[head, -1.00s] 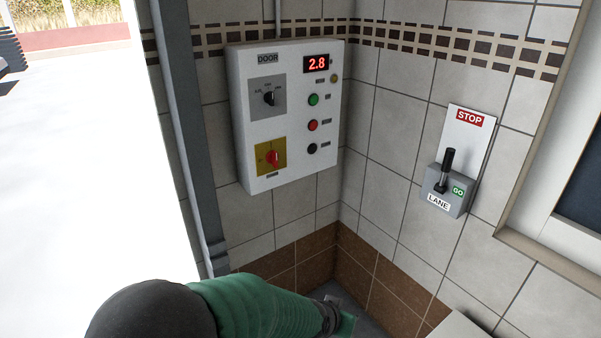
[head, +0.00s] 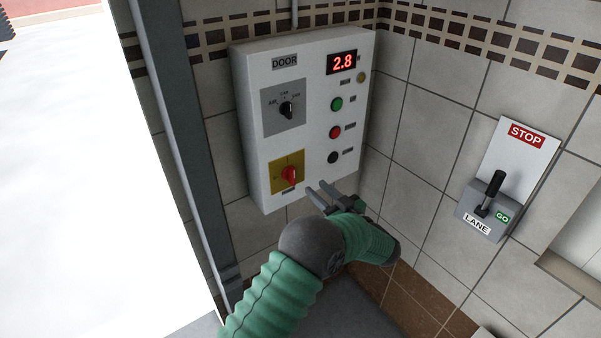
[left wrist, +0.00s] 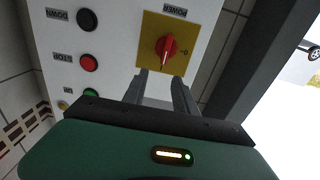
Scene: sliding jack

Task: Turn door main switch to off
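The white door control box (head: 312,95) hangs on the tiled wall. Its main switch is a red rotary knob (head: 290,174) on a yellow plate (head: 278,163) at the lower left of the box. In the left wrist view the red knob (left wrist: 167,46) appears upside down, just beyond the fingers. My left gripper (head: 316,188) is just right of and below the knob, with its two fingers apart and nothing between them. In the left wrist view the open fingers (left wrist: 160,80) point toward the knob without visibly holding it. My right gripper is not in view.
Above the main switch is a black selector knob (head: 287,110) on a grey plate. Green (head: 337,104), red (head: 335,132) and black (head: 333,157) buttons line the box's right side. A lane lever box (head: 484,216) is on the right wall. A grey post (head: 180,130) stands at left.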

